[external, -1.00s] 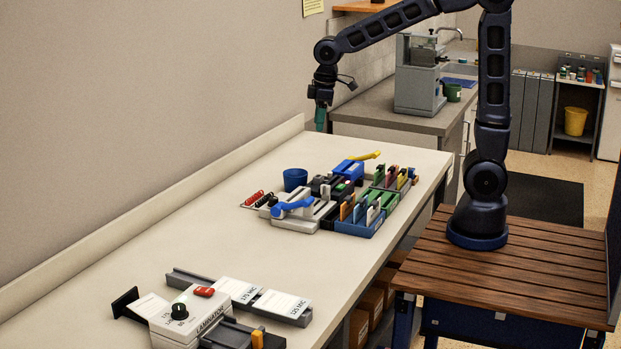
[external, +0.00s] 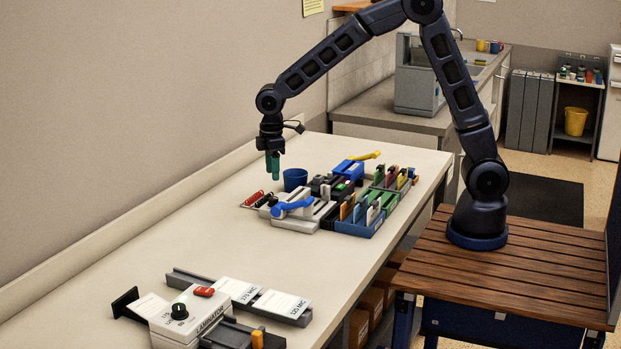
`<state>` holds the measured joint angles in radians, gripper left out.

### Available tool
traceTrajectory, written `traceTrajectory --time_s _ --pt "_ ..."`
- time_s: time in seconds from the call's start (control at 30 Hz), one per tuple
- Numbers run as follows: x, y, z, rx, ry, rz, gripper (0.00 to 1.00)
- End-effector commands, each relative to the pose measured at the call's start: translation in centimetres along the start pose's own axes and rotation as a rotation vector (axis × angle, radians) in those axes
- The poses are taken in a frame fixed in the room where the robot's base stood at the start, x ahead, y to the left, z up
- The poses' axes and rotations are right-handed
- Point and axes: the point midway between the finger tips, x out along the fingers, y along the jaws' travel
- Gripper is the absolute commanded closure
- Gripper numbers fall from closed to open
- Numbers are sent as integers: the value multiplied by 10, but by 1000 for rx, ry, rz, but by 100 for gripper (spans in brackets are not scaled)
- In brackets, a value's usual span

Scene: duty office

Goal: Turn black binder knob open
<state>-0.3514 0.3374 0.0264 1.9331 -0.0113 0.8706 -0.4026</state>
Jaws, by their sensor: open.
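My gripper (external: 273,165) has teal fingers pointing down. It hangs above the back part of the table, behind the cluster of desk machines and a little left of the blue cup, with nothing visible in it. The gap between its fingers is hard to see from here. A black machine (external: 320,184) with a green spot on top sits in the cluster, right of the blue cup; it may be the black binder. Its knob is too small to make out. In front of it is a grey-white machine (external: 297,222) with a blue lever (external: 292,207).
Red and black coils (external: 254,198) and a blue cup (external: 295,179) stand close below the gripper. A blue machine with a yellow lever (external: 364,156) and file trays (external: 360,228) are to the right. A laminator (external: 190,325) is in front. The table's left middle is clear.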

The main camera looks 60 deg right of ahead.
Motion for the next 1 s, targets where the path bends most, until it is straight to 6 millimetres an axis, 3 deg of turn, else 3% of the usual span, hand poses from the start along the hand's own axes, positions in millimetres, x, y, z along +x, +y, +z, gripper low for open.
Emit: traceTrajectory --time_s 0.3,0.5,0.93,1.0 --pt "55 0 1 0 -3 -1 51" --pt "76 0 1 0 -2 -1 51" --pt "85 0 0 1 0 0 51" --pt "84 0 0 1 0 0 63"
